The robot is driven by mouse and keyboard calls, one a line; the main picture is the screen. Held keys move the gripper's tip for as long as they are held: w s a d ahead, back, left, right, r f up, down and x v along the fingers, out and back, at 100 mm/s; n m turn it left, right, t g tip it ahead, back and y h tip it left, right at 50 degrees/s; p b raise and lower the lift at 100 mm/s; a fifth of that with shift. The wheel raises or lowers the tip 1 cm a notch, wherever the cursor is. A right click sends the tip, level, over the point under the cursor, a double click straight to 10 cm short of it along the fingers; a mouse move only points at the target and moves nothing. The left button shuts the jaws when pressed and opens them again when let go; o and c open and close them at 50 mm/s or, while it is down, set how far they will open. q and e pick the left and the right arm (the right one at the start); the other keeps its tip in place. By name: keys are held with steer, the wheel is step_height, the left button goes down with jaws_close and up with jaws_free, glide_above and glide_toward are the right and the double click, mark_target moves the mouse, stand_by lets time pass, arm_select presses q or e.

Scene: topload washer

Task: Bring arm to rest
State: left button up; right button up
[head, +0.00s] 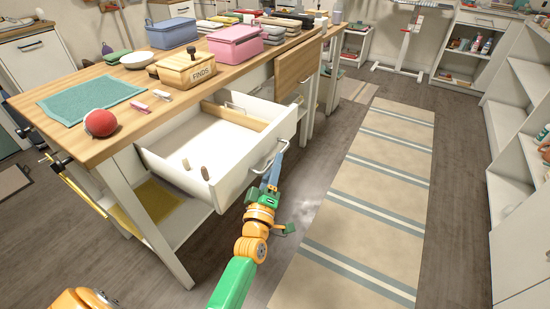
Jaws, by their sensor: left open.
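My left arm, green and orange, reaches up from the bottom middle of the head view. Its gripper (273,170) is open, with its fingers at the metal handle (279,152) of a white drawer (243,172). I cannot tell whether the fingers touch the handle or are just in front of it. The drawer is pulled out from under the wooden workbench (150,78). My right gripper is not in view.
The bench carries a red ball (101,122), a teal mat (90,98), a FINDS box (186,70), a pink bin (236,46) and a white bowl (136,60). A striped rug (365,190) lies on open floor to the right. White shelves (520,120) stand at far right.

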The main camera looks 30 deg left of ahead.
arm_select(q)
steer(key=v, duration=0.4)
steer(key=shift+s, duration=0.3)
steer(key=s+d+f+m+g+h+p, duration=0.3)
steer(key=s+d+f+m+g, duration=0.15)
steer(key=f, duration=0.55)
steer(key=s+d+f+m+g+h+p, duration=0.3)
steer(key=s+f+m+g+p, duration=0.15)
steer(key=f, duration=0.55)
steer(key=s+a+f+m+g+p, duration=0.1)
steer(key=s+f+m+g, duration=0.1)
steer(key=s, duration=0.7)
steer(key=s+a+f+m+g+p, duration=0.1)
steer(key=s+f+m+g, duration=0.2)
steer(key=s, duration=0.6)
steer(key=s+a+f+m+g+y+p, duration=0.1)
steer(key=s+a+f+m+g, duration=0.1)
steer(key=s, duration=0.8)
step_height(320, 180, down, 3)
steer(key=m+g, duration=0.1)
steer(key=g, duration=0.1)
steer(key=shift+g, duration=0.4)
